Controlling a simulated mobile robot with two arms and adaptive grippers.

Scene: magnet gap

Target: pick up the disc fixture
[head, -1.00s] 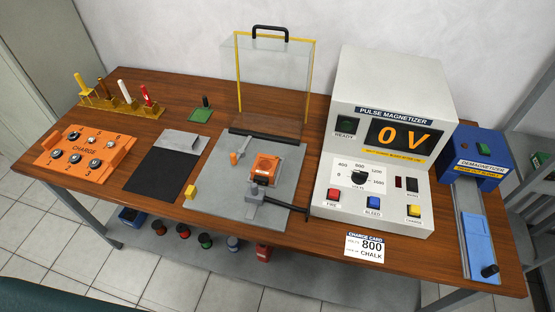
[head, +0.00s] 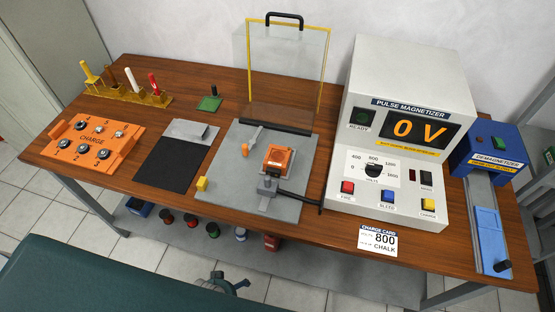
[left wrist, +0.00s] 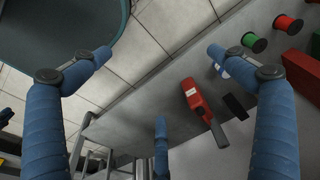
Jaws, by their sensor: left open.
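No label marks the disc fixture, so I cannot tell for certain which piece it is. An orange square block (head: 278,158) sits on the grey base plate (head: 230,190), behind a small grey clamp. A green square plate with a dark upright post (head: 210,102) stands at the back of the table. My left gripper (left wrist: 156,56) is open and empty in the left wrist view, its blue fingers spread wide. In the head view it appears at the bottom (head: 229,284), in front of the table and below its top. My right gripper is not in view.
The pulse magnetizer (head: 400,150), reading 0 V, and the blue demagnetizer (head: 490,150) stand at right. An orange CHARGE tray (head: 125,152) is at left. A clear yellow-edged guard (head: 325,85) stands behind the base plate. A red tool (left wrist: 199,98) and spools lie on the lower shelf.

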